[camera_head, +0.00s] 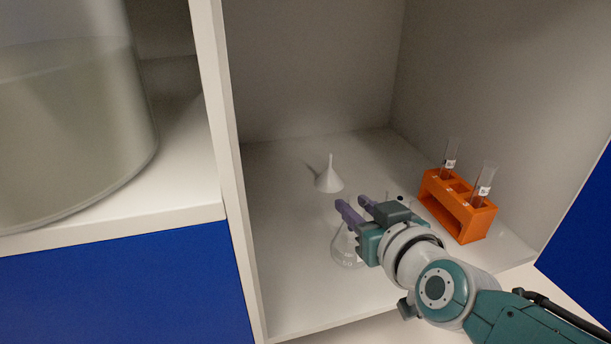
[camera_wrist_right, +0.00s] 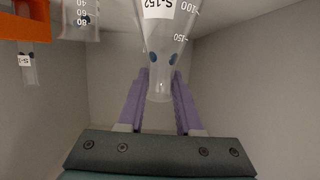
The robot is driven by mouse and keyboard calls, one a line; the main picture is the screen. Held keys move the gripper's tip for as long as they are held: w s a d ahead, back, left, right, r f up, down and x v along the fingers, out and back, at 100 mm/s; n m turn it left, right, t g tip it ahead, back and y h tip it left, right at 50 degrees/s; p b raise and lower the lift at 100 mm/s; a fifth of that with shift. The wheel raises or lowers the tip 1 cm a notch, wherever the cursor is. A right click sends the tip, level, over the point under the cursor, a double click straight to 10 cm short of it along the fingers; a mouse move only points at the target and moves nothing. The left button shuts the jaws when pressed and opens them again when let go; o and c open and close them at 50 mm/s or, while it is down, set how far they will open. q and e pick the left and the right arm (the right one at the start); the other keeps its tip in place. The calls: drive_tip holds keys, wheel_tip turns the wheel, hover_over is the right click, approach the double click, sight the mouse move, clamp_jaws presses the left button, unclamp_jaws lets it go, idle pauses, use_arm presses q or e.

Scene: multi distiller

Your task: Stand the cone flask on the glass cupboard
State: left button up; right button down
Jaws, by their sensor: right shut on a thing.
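The clear cone flask (camera_head: 346,250) is on or just above the white floor of an open cupboard compartment (camera_head: 285,290); I cannot tell if it touches. It looks about upright. My right gripper (camera_head: 352,204) reaches in from the lower right, its purple fingers shut on the flask's neck. In the right wrist view, the gripper (camera_wrist_right: 160,75) has one finger on each side of the neck. The flask (camera_wrist_right: 165,35) there shows a label reading S-152 and volume marks. My gripper hides part of the flask in the head view. My left gripper is not in view.
A white funnel (camera_head: 329,180) stands behind the gripper. An orange rack (camera_head: 462,211) with test tubes stands to the right. Another graduated glass vessel (camera_wrist_right: 79,20) shows in the wrist view. A large glass container (camera_head: 70,130) fills the left shelf, beyond the divider (camera_head: 222,150).

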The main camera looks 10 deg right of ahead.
drive_tip(key=shift+f, duration=0.5)
drive_tip(key=c, duration=0.6)
unclamp_jaws()
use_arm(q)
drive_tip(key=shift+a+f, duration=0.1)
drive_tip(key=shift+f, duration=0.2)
